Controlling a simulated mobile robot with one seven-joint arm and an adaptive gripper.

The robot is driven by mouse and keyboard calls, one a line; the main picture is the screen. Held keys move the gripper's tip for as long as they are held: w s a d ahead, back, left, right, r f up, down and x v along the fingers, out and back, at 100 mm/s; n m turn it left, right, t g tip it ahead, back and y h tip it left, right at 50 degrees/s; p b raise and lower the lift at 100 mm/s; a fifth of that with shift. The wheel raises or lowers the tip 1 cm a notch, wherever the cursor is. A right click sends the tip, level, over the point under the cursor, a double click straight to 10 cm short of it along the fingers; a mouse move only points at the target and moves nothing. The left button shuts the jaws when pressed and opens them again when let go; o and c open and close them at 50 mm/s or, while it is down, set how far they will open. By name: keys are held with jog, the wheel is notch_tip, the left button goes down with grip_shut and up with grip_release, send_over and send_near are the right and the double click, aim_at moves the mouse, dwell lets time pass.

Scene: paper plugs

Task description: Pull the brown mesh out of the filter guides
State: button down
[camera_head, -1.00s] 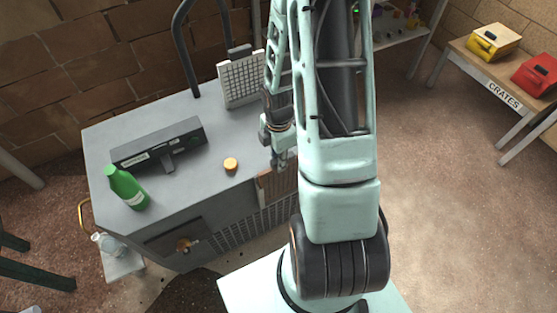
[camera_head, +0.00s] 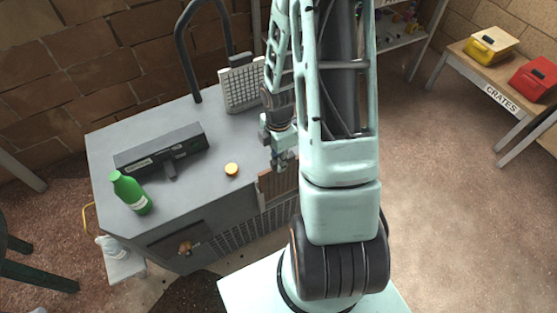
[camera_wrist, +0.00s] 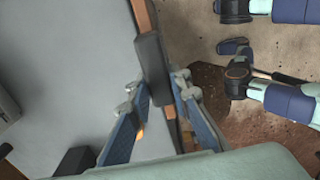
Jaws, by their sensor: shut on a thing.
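The brown mesh (camera_head: 274,184) stands upright at the front edge of the grey cabinet, partly behind my arm in the head view. In the wrist view its brown top edge (camera_wrist: 143,17) runs as a narrow strip with a dark block (camera_wrist: 153,65) on it. My gripper (camera_head: 283,158) is at the top of the mesh. In the wrist view my gripper (camera_wrist: 160,88) has one finger on each side of the dark block and is shut on it. The filter guides are not clearly visible, and the lower part of the mesh is hidden.
A bench with a yellow crate (camera_head: 490,43) and red crate (camera_head: 535,77) stands right. Floor between is clear.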

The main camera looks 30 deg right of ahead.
notch_tip(320, 180, up, 13)
jog(key=p, duration=1)
jog(key=shift+f+p, duration=0.15)
jog(key=shift+p, duration=0.2)
dwell(2.2)
dwell(0.5)
jog(key=shift+r+p, duration=0.55)
jog(key=shift+r, duration=1.05)
